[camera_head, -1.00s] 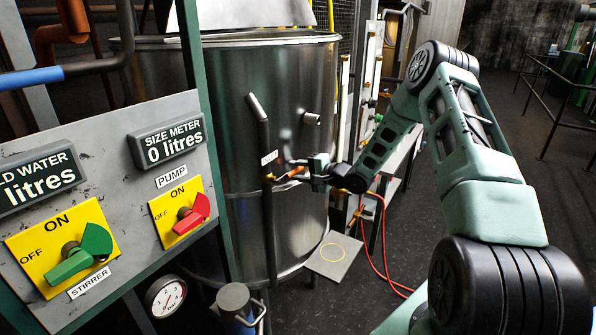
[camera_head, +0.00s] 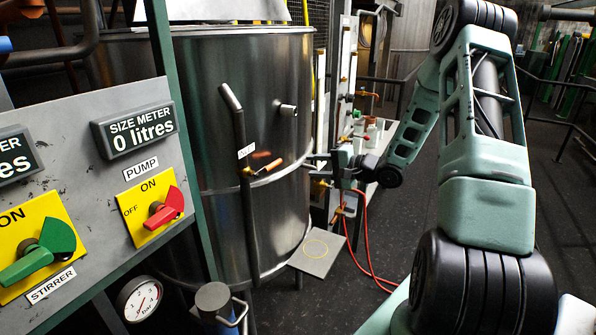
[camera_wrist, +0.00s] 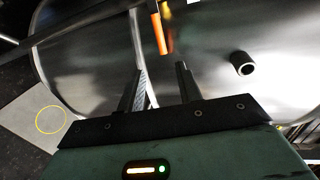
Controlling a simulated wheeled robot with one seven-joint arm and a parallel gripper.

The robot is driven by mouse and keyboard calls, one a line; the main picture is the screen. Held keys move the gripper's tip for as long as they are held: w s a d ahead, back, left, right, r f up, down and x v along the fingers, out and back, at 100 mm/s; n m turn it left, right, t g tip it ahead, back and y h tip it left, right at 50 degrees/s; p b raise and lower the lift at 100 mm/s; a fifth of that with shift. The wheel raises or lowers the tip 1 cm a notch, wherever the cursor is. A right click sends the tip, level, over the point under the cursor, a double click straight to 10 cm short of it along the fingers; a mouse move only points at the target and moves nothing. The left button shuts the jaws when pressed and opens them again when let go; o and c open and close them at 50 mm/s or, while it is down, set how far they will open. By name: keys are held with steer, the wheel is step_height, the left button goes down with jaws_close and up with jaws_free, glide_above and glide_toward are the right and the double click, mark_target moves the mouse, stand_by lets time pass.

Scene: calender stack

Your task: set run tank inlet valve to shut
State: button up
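A valve with an orange lever handle (camera_head: 269,168) sits on the dark upright pipe (camera_head: 250,205) in front of the steel tank (camera_head: 205,110). A small white label (camera_head: 246,151) is on the pipe just above it. The handle sticks out to the right and slightly upward from the pipe in the head view. A second orange patch above it looks like its reflection. My gripper (camera_head: 318,166) is to the right of the handle, apart from it. In the wrist view my gripper's fingers (camera_wrist: 159,72) are spread and empty, with the orange handle (camera_wrist: 161,34) beyond their tips.
A control panel (camera_head: 92,170) with stirrer and pump switches stands at the left. A short pipe stub (camera_head: 288,110) juts from the tank. Dark floor is open at the right.

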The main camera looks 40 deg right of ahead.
steer(key=v, duration=0.3)
steer(key=shift+s, duration=0.3)
steer(key=shift+d, duration=0.1)
steer(key=w+a+n+g+h+b, duration=0.2)
steer(key=w+a+n+g, duration=0.35)
steer(key=a, duration=0.75)
steer(key=s+a+f+n+g+h+b, duration=0.15)
steer(key=a+n, duration=0.35)
steer(key=a, duration=0.8)
steer(key=s+a+n+g, duration=0.3)
steer(key=s+a+n, duration=0.2)
steer(key=s+a, duration=0.65)
steer(key=s+a+n+g, duration=0.2)
steer(key=s+n, duration=0.1)
steer(key=s, duration=0.6)
steer(key=s+a+n+g+h+b, duration=0.1)
steer(key=s+a+n+g, duration=0.1)
steer(key=s, duration=0.7)
steer(key=shift+s+a+r+n+g, duration=0.25)
steer(key=shift+a+n+g, duration=0.15)
steer(key=shift+a+n, duration=0.35)
